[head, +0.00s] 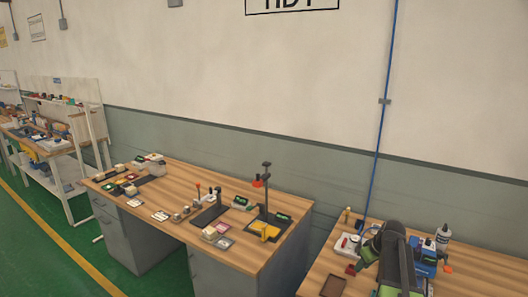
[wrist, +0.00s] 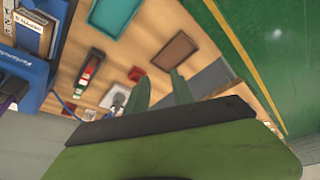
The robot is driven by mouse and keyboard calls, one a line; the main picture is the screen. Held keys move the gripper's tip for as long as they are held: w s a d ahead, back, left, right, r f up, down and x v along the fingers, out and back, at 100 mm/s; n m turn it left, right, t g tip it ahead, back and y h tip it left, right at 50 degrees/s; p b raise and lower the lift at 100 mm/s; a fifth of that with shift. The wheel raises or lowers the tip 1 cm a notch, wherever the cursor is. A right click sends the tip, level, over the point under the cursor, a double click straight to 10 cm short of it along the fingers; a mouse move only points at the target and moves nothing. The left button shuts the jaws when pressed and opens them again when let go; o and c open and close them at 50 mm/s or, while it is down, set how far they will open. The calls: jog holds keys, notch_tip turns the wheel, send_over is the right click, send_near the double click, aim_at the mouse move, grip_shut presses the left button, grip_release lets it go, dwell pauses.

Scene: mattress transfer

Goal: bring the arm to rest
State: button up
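My arm (head: 393,255), dark with green parts, shows at the lower right of the head view, over the right-hand wooden workbench (head: 475,280). In the wrist view my gripper (wrist: 160,80) has two green fingers standing apart, with nothing seen between them. Its wide green body fills the bottom of that view. The fingers point toward the bench top, and their height above it is hard to judge. In the head view the fingertips cannot be made out.
A brown tray (wrist: 174,52), a teal tray (wrist: 113,14), a red-and-black device (wrist: 90,70) and a blue box (wrist: 25,70) lie around the gripper. A white bottle (head: 443,235) stands on the bench. Another bench (head: 170,215) holds several small items. Green floor (head: 40,255) is clear.

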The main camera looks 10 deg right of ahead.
jog(key=a+f+n+g, duration=0.1)
jog(key=a+n, duration=0.1)
jog(key=a, duration=1.4)
jog(key=s+a+f+g+b, duration=0.1)
jog(key=s+a, duration=0.2)
jog(key=a, duration=0.5)
jog(key=s+a+f+g, duration=0.1)
jog(key=s+a, duration=0.2)
jog(key=a, duration=0.5)
jog(key=s+m+g+h, duration=0.1)
jog(key=s+m, duration=0.3)
jog(key=s, duration=0.2)
jog(key=shift+s+a+m, duration=0.25)
jog(key=shift+s+m, duration=0.05)
jog(key=shift+m, duration=0.1)
jog(key=shift+r, duration=0.1)
